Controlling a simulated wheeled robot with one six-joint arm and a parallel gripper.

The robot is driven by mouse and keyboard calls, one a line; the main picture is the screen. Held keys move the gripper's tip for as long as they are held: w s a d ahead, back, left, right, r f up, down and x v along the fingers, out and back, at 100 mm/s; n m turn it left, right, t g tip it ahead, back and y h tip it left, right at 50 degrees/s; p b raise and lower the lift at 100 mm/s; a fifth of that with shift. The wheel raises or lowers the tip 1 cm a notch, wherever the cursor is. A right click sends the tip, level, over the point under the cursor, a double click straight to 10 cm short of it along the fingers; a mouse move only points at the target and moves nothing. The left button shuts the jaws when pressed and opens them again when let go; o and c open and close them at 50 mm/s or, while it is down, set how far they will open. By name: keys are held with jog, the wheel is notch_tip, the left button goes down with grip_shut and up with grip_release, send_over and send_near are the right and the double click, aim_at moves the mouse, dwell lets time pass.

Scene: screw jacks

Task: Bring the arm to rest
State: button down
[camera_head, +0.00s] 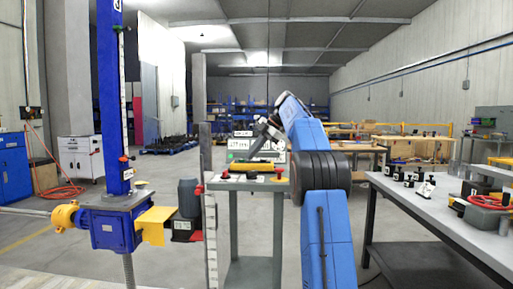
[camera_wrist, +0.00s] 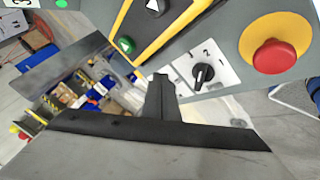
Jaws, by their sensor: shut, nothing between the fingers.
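My arm shows in the head view as blue links with a dark joint, raised in the middle right. My gripper (camera_head: 262,130) is small there, in front of a control panel (camera_head: 240,145) on a grey stand. In the wrist view my gripper (camera_wrist: 160,82) is shut and empty, its dark fingers together. The tips lie close to the panel's lower edge in the picture, left of a black selector knob (camera_wrist: 203,74). I cannot tell whether they touch it. A red mushroom button (camera_wrist: 273,56) on a yellow disc sits further right.
A blue screw jack column (camera_head: 112,90) with a gearbox (camera_head: 110,230) and a dark motor (camera_head: 189,198) stands at left. A workbench (camera_head: 455,225) with small black blocks stands at right. A green button (camera_wrist: 125,45) is on the panel. Open floor lies between.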

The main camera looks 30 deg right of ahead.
jog(key=shift+d+r, duration=0.5)
jog(key=shift+r, duration=0.2)
jog(key=shift+d+r, duration=0.5)
jog(key=shift+r, duration=0.15)
jog(key=s+a+f+m+h, duration=0.1)
jog(key=s+a+f+m, duration=0.15)
jog(key=s+a, duration=0.5)
jog(key=s+a+f+m+g+h, duration=0.1)
jog(key=s+a+f+m, duration=0.1)
jog(key=s+a+m, duration=0.35)
jog(key=s+a+f+m+h, duration=0.1)
jog(key=s+a+f+m, duration=0.1)
jog(key=s+a, duration=0.7)
jog(key=s+a+f+m+h, duration=0.1)
jog(key=s+a+f+m, duration=0.3)
jog(key=s+f, duration=1)
jog(key=s+a+f+m+h, duration=0.1)
jog(key=s+a+f+m, duration=0.3)
jog(key=s+f, duration=1)
jog(key=shift+s+a+t, duration=0.15)
jog(key=shift+s+t, duration=0.15)
jog(key=shift+s, duration=0.05)
